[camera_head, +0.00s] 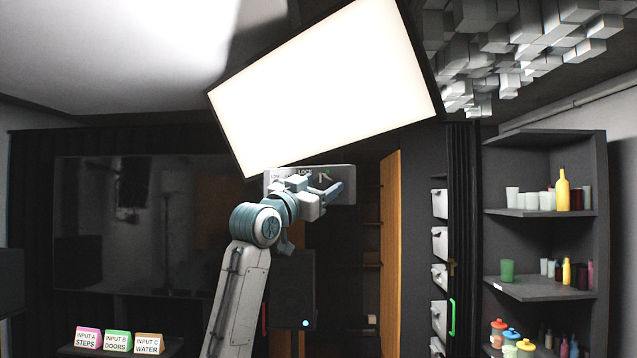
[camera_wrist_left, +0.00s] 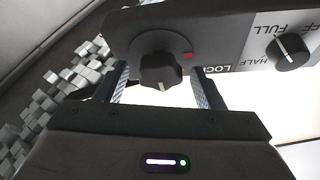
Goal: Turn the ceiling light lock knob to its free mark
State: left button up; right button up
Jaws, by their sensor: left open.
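The lock knob (camera_wrist_left: 160,70) is dark and faceted on a round dark base on a grey panel (camera_head: 345,184), with upside-down LOCK lettering beside it in the left wrist view. A white line shows on the knob's lower part there, and a red mark sits at the base's upper right. No free mark can be made out in that view. My left gripper (camera_head: 328,189) is open in front of the panel. In the left wrist view its fingers stand either side of the knob, with gaps visible; contact is not apparent. The arm partly hides the panel in the head view.
A second knob (camera_wrist_left: 290,52), marked FULL and HALF, sits beside the lock knob. A large bright light panel (camera_head: 325,85) hangs tilted just above. Grey blocks (camera_head: 515,45) cover the ceiling at right. Shelves (camera_head: 540,215) with bottles and cups stand at right.

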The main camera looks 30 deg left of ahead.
pick_arm(q)
jog(key=c, duration=1)
jog(key=shift+o, duration=0.2)
jog(key=n+y+b, duration=0.1)
jog(key=n, duration=0.1)
jog(key=n+y+b, duration=0.1)
jog(key=n, duration=0.1)
jog(key=shift+d+f, duration=0.1)
jog(key=shift+f, duration=0.1)
jog(key=n+y+b, duration=0.2)
jog(key=n, duration=0.2)
jog(key=n+g+y+b, duration=0.1)
jog(key=n+y+b, duration=0.1)
jog(key=n, duration=0.3)
jog(key=shift+d+y+b, duration=0.1)
jog(key=shift+y+b, duration=0.3)
jog(key=shift+b, duration=0.15)
jog(key=n+g+y+b, duration=0.1)
jog(key=n, duration=0.2)
jog(key=n+g+b, duration=0.1)
jog(key=n, duration=0.2)
jog(key=shift+r+y+b, duration=0.15)
jog(key=shift+y+b, duration=0.15)
jog(key=shift+y, duration=0.1)
jog(key=shift+r+n+g+y+b, duration=0.15)
jog(key=shift+n+g+b, duration=0.3)
jog(key=shift+n, duration=0.75)
jog(key=shift+f+n+g+y+b, duration=0.1)
jog(key=shift+n+g+y+b, duration=0.3)
jog(key=shift+n, duration=0.8)
